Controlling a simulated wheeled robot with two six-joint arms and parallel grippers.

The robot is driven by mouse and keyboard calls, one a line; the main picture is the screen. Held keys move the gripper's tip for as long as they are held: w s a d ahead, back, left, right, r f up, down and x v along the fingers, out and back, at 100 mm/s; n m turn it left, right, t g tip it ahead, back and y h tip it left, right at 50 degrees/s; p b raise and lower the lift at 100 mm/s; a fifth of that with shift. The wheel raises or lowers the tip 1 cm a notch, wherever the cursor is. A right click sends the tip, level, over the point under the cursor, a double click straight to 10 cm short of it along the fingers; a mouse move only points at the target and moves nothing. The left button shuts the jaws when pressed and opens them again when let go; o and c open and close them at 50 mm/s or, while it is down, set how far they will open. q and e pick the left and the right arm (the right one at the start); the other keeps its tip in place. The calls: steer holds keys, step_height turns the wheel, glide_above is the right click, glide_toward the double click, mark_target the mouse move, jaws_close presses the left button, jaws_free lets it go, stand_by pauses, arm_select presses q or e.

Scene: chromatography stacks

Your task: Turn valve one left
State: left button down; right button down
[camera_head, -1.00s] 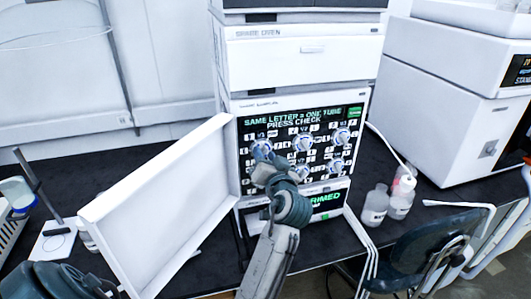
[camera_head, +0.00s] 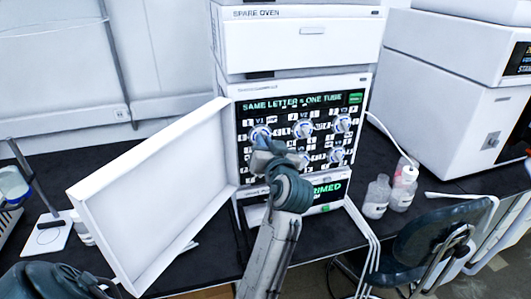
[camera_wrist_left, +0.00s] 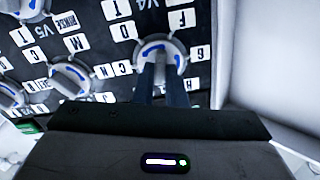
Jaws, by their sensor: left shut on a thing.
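The valve panel (camera_head: 274,107) is on the front of the white unit in the middle of the head view. Valve one, labelled V1, is the knob (camera_head: 260,132) at its upper left; it shows as a pale knob with a blue mark in the left wrist view (camera_wrist_left: 155,47). My left gripper (camera_head: 262,146) is at this knob, with its fingers (camera_wrist_left: 164,82) shut on it. The wrist view is upside down, so the V4 label appears above the held knob. The arm hides V4 in the head view. My right gripper is out of view.
Knobs V2 (camera_head: 303,129) and V3 (camera_head: 342,124) are to the right. An open white door (camera_head: 150,195) stands left of the panel, close to my arm. Bottles (camera_head: 376,197) stand at the right. A chair (camera_head: 432,245) is at the bench's front right.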

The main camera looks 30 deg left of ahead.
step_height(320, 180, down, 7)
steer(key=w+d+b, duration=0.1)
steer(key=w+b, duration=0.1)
steer(key=b, duration=0.5)
arm_select(q)
steer(key=shift+n+b, duration=1.95)
steer(key=shift+n, duration=2.75)
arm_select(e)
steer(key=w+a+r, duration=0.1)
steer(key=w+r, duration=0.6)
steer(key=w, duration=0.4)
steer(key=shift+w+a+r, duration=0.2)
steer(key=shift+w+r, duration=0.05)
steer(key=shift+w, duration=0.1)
arm_select(q)
steer(key=c, duration=1.6)
jaws_free()
steer(key=shift+a, duration=0.1)
steer(key=shift+o, duration=0.6)
steer(key=shift+f, duration=0.1)
